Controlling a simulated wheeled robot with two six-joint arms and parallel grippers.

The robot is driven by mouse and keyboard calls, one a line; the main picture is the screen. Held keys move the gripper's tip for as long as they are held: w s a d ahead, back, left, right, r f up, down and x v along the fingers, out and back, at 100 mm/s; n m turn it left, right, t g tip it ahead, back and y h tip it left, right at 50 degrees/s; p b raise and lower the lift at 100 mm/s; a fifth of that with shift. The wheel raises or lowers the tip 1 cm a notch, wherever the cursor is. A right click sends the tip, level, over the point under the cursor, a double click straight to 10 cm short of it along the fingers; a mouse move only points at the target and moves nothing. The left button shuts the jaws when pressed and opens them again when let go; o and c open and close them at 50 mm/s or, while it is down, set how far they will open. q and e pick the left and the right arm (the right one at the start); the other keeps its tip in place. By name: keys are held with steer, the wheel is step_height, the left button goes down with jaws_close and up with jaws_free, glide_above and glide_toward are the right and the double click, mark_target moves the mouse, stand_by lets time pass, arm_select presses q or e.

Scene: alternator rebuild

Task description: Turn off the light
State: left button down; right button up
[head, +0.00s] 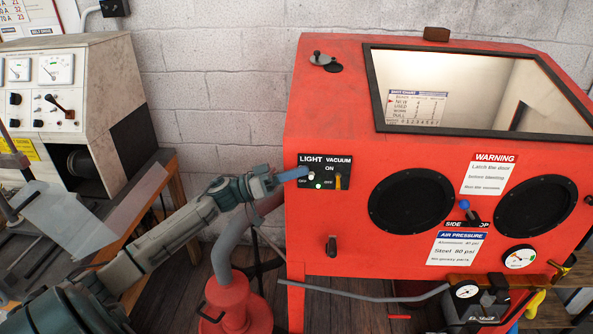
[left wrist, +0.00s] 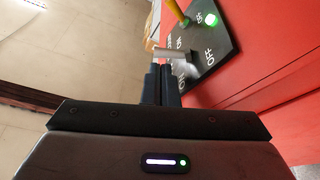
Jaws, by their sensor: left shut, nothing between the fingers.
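The black switch panel (head: 331,186) is on the front of the red cabinet (head: 310,235), labelled LIGHT and VACUUM. The light switch (head: 311,171) has a pale lever; it also shows as a grey lever (left wrist: 170,53) in the left wrist view. A green indicator (left wrist: 211,19) glows on the panel. The cabinet's inside is bright through its window (head: 480,90). My left gripper (head: 303,172) is shut and empty, its fingertips (left wrist: 166,72) right at the light lever; I cannot tell whether they touch it. My right gripper is not in view.
The yellow vacuum lever (head: 338,182) stands just right of the light switch. A grey test bench (head: 110,85) stands at left, and a red canister with a hose (head: 235,305) stands below my arm.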

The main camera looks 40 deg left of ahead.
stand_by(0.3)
arm_select(q)
steer(key=shift+f+m+h+b, duration=0.15)
steer(key=shift+m+h+b, duration=0.2)
steer(key=shift+b, duration=0.2)
steer(key=shift+s+m+b, duration=0.1)
steer(key=shift+m+b, duration=0.2)
steer(key=shift+m, duration=0.15)
steer(key=m+g+b, duration=0.1)
steer(key=m+b, duration=0.1)
steer(key=f+m+g+h+b, duration=0.1)
steer(key=m+b, duration=0.2)
steer(key=f+m+g+h+b, duration=0.1)
steer(key=m+g+b, duration=0.1)
steer(key=m, duration=0.1)
steer(key=shift+s+d+b, duration=0.1)
steer(key=shift+s+b, duration=0.1)
steer(key=shift+b, duration=0.15)
steer(key=shift+r, duration=0.25)
